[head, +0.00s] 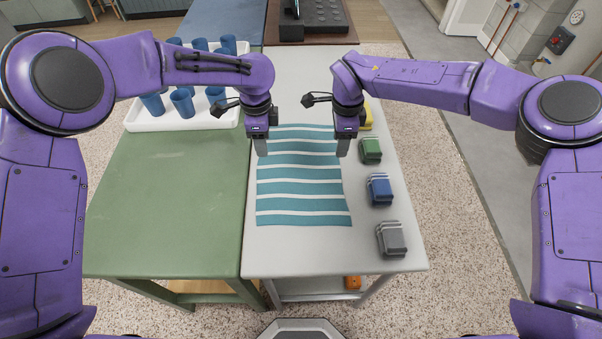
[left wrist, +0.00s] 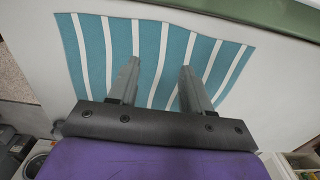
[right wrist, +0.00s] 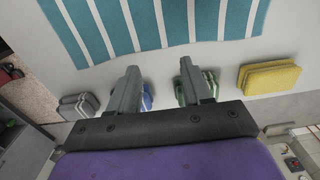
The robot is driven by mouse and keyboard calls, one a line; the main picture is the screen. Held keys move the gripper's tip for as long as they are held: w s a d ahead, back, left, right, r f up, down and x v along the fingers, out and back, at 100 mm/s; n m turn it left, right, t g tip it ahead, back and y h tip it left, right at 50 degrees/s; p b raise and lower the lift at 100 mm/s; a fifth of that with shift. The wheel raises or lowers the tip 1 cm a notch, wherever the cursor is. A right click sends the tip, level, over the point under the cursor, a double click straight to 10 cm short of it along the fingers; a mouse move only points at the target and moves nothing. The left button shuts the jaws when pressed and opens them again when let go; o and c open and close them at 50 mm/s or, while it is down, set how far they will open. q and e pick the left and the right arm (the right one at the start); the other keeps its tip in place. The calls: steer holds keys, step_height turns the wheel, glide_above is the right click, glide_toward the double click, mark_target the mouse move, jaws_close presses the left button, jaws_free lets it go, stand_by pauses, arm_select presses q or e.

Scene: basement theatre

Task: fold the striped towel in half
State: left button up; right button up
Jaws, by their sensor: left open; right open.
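The striped towel (head: 301,190), teal with white stripes, lies flat and spread out on the light grey table. It also shows in the left wrist view (left wrist: 150,62) and the right wrist view (right wrist: 140,22). My left gripper (head: 262,152) is open and empty above the towel's left edge near its far end; its fingers (left wrist: 158,82) point at the towel. My right gripper (head: 343,152) is open and empty above the towel's right edge near its far end. In the right wrist view its fingers (right wrist: 157,82) are apart, with nothing between them held.
Folded green (head: 370,151), blue (head: 380,190) and grey (head: 391,240) cloths, plus a yellow one (right wrist: 270,77), line the table's right edge. A white tray (head: 180,124) of several blue cups stands on the green table (head: 165,200). The grey table's front strip (head: 310,255) is bare.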

mark_target(267, 168)
arm_select(q)
step_height(267, 168, down, 9)
steer(key=shift+w+f, duration=0.1)
steer(key=shift+w, duration=0.05)
arm_select(e)
step_height(267, 168, down, 9)
steer(key=shift+w+f, duration=0.1)
arm_select(q)
steer(key=shift+f, duration=0.15)
arm_select(e)
steer(key=shift+f, duration=0.15)
arm_select(q)
jaws_close()
arm_select(e)
jaws_close()
